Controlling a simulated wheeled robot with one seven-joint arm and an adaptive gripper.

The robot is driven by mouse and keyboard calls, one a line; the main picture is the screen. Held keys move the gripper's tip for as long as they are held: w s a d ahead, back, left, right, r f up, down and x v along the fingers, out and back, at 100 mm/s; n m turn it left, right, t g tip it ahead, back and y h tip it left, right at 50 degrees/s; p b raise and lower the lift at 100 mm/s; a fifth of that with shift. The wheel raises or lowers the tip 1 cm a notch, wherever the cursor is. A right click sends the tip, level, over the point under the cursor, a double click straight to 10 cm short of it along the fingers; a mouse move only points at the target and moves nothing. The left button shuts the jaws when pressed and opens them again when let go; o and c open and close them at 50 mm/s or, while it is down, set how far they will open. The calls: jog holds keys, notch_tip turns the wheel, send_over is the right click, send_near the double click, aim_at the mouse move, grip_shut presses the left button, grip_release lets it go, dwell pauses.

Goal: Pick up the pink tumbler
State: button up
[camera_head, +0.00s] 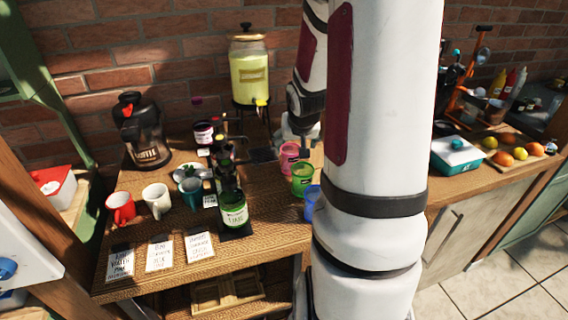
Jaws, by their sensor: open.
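The pink tumbler (288,160) stands upright on the wooden table (268,207), right of its middle and left of my large white arm. My gripper (291,146) is at the tumbler's upper part, with its fingers pointing down; it is open. My gripper is small and partly shaded here, so I cannot tell whether a finger touches the tumbler. A green tumbler (301,179) stands just in front of the pink one. A blue tumbler (311,199) stands in front of that, partly hidden by my arm.
A drink dispenser (248,75) stands behind, against the brick wall. Dark bottles (232,205) stand left of the tumblers. A red mug (121,208), a white mug (157,200) and a coffee machine (143,135) are farther left. Bare tabletop lies between bottles and tumblers.

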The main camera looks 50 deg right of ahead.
aim_at(291, 157)
jog(key=x, duration=0.5)
jog(key=b+x, duration=0.1)
jog(key=x, duration=0.4)
jog(key=shift+w+a+f, duration=0.1)
jog(key=shift+w+f, duration=0.05)
jog(key=shift+f, duration=0.2)
jog(key=c, duration=1.3)
